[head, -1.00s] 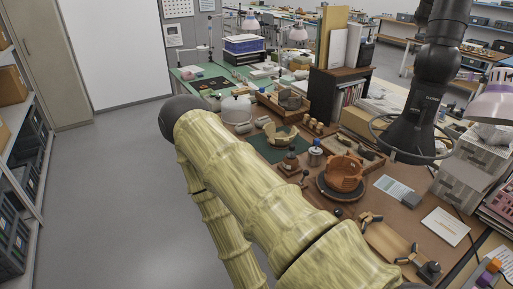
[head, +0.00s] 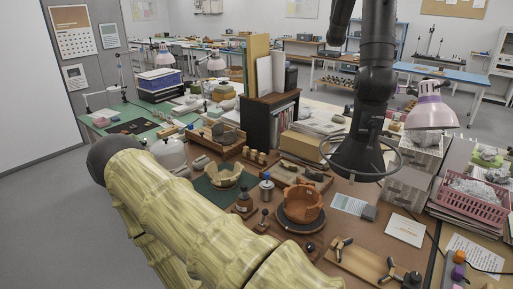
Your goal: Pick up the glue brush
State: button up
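I cannot make out the glue brush for certain among the small tools on the brown workbench (head: 375,222). A metal jar with a blue top (head: 267,187) and a dark squat jar (head: 244,202) stand left of an orange-brown, partly rebuilt pot (head: 302,204). A small dark-knobbed item (head: 263,220) stands in front of them; its kind is unclear. My yellow-green, bamboo-patterned arm crosses the lower left and hides part of the bench. My gripper is out of view.
A pale sherd piece (head: 223,174) lies on a green mat (head: 211,196). A wooden board (head: 350,258), a pink basket (head: 468,202) and a lamp (head: 432,112) are at right. Open floor lies left.

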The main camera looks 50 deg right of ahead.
aim_at(244, 197)
jog(key=z, duration=0.65)
jog(key=i, duration=0.55)
jog(key=z, duration=0.65)
